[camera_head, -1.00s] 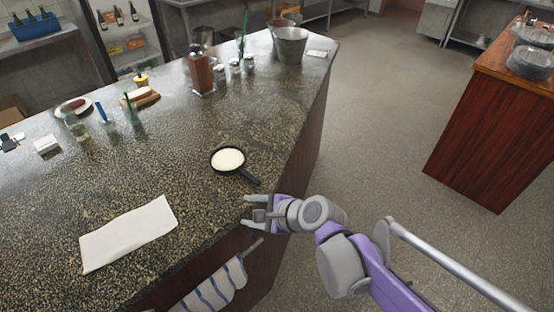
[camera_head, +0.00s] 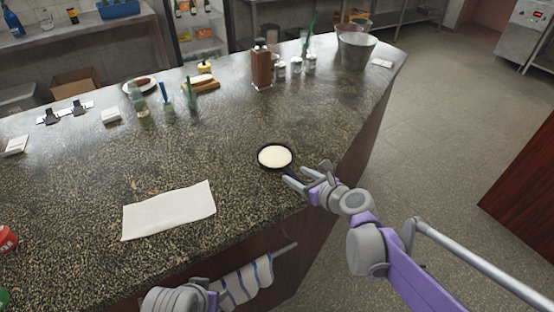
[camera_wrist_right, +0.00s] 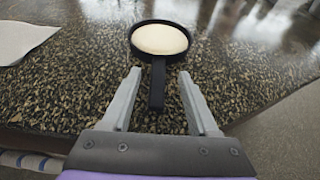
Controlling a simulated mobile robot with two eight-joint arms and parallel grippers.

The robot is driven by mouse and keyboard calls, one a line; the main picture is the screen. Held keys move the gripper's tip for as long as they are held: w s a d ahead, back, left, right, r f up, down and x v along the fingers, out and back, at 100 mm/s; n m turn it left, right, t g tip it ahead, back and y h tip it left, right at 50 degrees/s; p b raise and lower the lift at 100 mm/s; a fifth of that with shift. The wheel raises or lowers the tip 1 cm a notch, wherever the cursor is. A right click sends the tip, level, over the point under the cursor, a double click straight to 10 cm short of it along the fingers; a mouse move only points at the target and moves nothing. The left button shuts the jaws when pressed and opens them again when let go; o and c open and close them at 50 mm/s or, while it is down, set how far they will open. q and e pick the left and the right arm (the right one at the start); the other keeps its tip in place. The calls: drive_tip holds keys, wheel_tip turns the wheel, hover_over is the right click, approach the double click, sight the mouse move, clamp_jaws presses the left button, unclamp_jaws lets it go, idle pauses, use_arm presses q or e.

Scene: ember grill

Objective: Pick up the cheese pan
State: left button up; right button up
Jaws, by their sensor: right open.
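The cheese pan (camera_head: 261,164) is a small black pan with a pale round cheese (camera_head: 275,156) in it, sitting on the speckled stone counter near its right edge. My right gripper (camera_head: 302,183) is open at the handle end of the pan. In the right wrist view the black handle (camera_wrist_right: 157,84) points toward me, between the two open fingers (camera_wrist_right: 158,92), with gaps on both sides. The gripper does not grasp it. Part of my left arm shows at the bottom of the head view; its fingers are not in view.
A white cloth (camera_head: 170,210) lies on the counter left of the pan. A striped towel (camera_head: 243,284) hangs from a rail at the front. A pepper mill (camera_head: 262,67), a metal bucket (camera_head: 355,50) and small bottles stand farther back. The counter around the pan is clear.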

sight(290, 172)
drive_tip(key=x, duration=0.3)
drive_tip(key=shift+w+a+f, duration=0.1)
drive_tip(key=shift+w+a, duration=0.05)
drive_tip(key=shift+a, duration=0.1)
drive_tip(key=shift+c, duration=0.2)
clamp_jaws()
idle(1.0)
